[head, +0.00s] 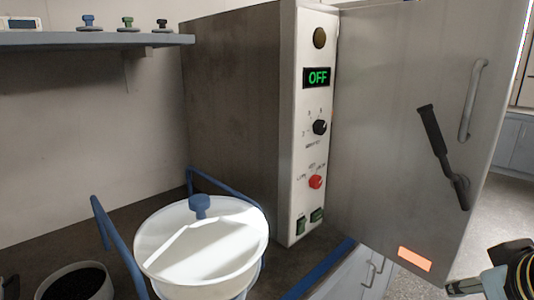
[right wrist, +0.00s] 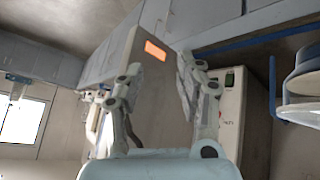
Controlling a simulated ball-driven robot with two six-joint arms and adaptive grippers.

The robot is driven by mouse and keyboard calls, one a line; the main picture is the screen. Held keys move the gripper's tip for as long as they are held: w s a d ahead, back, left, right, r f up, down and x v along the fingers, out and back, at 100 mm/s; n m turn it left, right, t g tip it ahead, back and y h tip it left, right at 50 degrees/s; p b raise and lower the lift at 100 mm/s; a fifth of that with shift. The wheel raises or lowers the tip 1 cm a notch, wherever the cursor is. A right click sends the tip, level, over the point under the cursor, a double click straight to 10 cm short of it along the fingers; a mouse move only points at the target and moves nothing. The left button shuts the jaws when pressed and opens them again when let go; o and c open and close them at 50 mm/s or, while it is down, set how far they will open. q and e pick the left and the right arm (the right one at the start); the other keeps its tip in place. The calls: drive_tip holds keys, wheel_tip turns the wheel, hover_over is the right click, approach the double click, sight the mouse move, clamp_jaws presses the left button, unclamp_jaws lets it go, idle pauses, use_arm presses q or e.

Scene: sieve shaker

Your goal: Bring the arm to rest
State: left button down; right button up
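My right gripper (right wrist: 158,68) is open, with its two fingers spread apart in the right wrist view. The cabinet door (right wrist: 143,85) shows between and beyond the fingers, and I see no object held. In the head view part of my right gripper (head: 470,286) enters at the bottom right corner, below the open steel door (head: 390,110). The door carries a bar handle (head: 473,100), a black-gripped lever (head: 432,135) and an orange label (head: 414,258). My left gripper is not in view.
The control panel (head: 310,150) reads OFF. A white lidded pan (head: 185,225) with a blue knob stands on the dark counter between blue rails (head: 120,245). A bowl of dark material (head: 75,282) is at lower left. A shelf (head: 90,39) holds small knobbed weights. Open floor lies at right.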

drive_tip(key=s+a+f+n+g+y, duration=0.1)
drive_tip(key=s+a+f+g, duration=0.15)
drive_tip(key=s, duration=0.45)
drive_tip(key=s+a+f+n+g+y, duration=0.1)
drive_tip(key=s+f, duration=0.3)
drive_tip(key=s, duration=0.2)
wheel_tip(320, 180, down, 31)
drive_tip(key=s+d+g+b, duration=0.2)
drive_tip(key=d+b, duration=0.1)
drive_tip(key=b, duration=0.1)
drive_tip(key=s+f+b, duration=0.3)
drive_tip(key=s+f, duration=1.4)
drive_tip(key=f, duration=0.2)
drive_tip(key=shift+s+d+m+g+b, duration=0.3)
drive_tip(key=shift+s+g, duration=0.05)
drive_tip(key=shift+g, duration=0.1)
